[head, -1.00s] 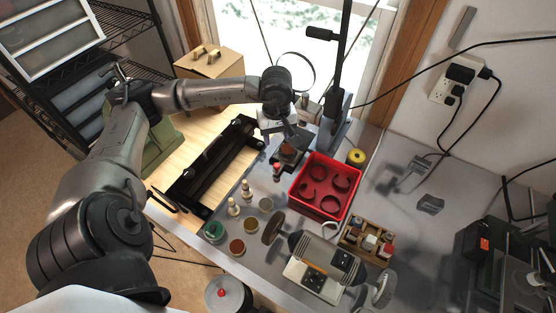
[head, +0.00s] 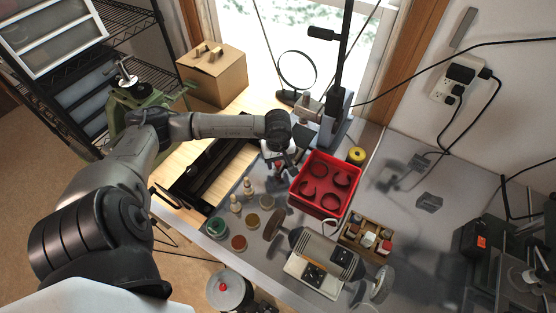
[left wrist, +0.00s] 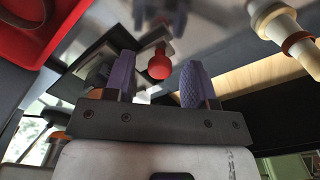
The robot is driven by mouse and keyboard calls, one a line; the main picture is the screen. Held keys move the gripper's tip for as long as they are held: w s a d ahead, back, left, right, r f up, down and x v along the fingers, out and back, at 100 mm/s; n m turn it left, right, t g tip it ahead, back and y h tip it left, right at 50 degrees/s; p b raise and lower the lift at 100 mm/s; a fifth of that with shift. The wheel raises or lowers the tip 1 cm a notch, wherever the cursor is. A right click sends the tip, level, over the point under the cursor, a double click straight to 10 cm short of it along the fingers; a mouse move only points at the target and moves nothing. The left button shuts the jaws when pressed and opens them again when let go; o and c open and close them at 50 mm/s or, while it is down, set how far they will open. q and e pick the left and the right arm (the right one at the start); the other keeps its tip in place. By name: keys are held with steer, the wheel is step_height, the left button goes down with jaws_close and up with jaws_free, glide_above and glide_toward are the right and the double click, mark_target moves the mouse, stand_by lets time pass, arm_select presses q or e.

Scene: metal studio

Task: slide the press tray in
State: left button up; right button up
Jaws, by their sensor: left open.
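The press tray (left wrist: 112,58) shows in the left wrist view as a dark flat plate with a red ball knob (left wrist: 159,66) on a stem at its edge. The purple fingertips of my left gripper (left wrist: 160,82) are apart, and the knob shows in the gap between them. I cannot tell whether they touch it. In the head view, my left gripper (head: 284,160) is low in front of the black press (head: 336,118) and hides most of the tray. My right gripper is not in view.
A red bin (head: 326,208) with dark rings stands close to the right of my left gripper. Wooden pegs (head: 236,204) and small pots (head: 217,226) stand in front of it. A bench grinder (head: 320,256) is nearer the front edge. A black rail-like frame (head: 208,172) lies left.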

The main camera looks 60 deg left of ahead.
arm_select(q)
steer(key=shift+c, duration=0.3)
jaws_close()
stand_by(0.3)
steer(key=shift+f, duration=0.1)
